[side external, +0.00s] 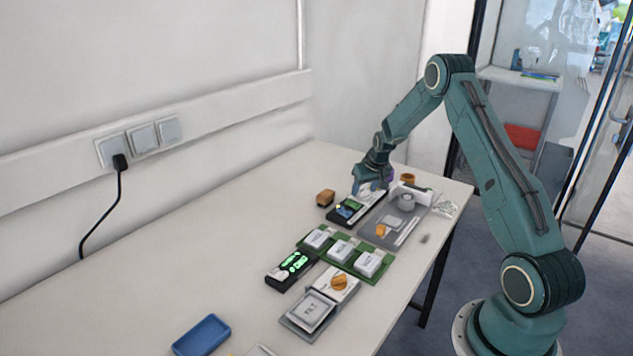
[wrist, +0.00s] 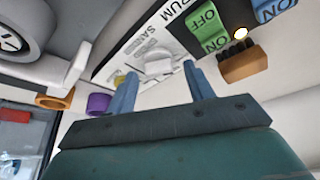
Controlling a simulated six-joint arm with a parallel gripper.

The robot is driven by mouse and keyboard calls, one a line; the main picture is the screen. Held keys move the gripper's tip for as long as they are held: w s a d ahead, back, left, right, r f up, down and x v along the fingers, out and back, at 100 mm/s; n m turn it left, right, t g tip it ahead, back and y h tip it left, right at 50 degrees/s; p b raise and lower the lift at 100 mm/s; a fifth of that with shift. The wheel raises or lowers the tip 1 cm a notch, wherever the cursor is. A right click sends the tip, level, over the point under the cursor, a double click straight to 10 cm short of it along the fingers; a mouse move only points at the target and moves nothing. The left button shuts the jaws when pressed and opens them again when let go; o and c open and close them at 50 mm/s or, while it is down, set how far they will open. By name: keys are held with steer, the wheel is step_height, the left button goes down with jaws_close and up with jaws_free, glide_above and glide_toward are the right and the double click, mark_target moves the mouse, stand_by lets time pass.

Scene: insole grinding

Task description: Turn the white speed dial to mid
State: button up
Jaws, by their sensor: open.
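The white speed dial (wrist: 158,63) sits on the white and black sanding drum panel (wrist: 135,42) in the wrist view. It lies just beyond and between the two blue fingertips of my gripper (wrist: 162,76). My gripper is open, with a gap around the dial's near side; I cannot tell whether a finger touches it. In the side view my gripper (side external: 367,190) is low over the far part of the panel (side external: 343,217) and hides the dial there. The dial's pointer setting is too small to read.
A brown block (side external: 325,197), the grey drum unit (side external: 405,204) and a purple ring (wrist: 98,103) are close.

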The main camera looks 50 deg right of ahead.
steer(key=c, duration=1)
steer(key=shift+m, duration=0.4)
steer(key=m+h, duration=0.1)
steer(key=m, duration=0.1)
steer(key=m+g, duration=0.1)
steer(key=m, duration=0.2)
steer(key=shift+w+h, duration=0.15)
steer(key=shift+h, duration=0.25)
steer(key=m+g, duration=0.1)
steer(key=m, duration=0.2)
steer(key=m+g, duration=0.1)
steer(key=m, duration=0.2)
steer(key=shift+g+h, duration=0.3)
steer(key=shift+g, duration=0.1)
steer(key=o, duration=1)
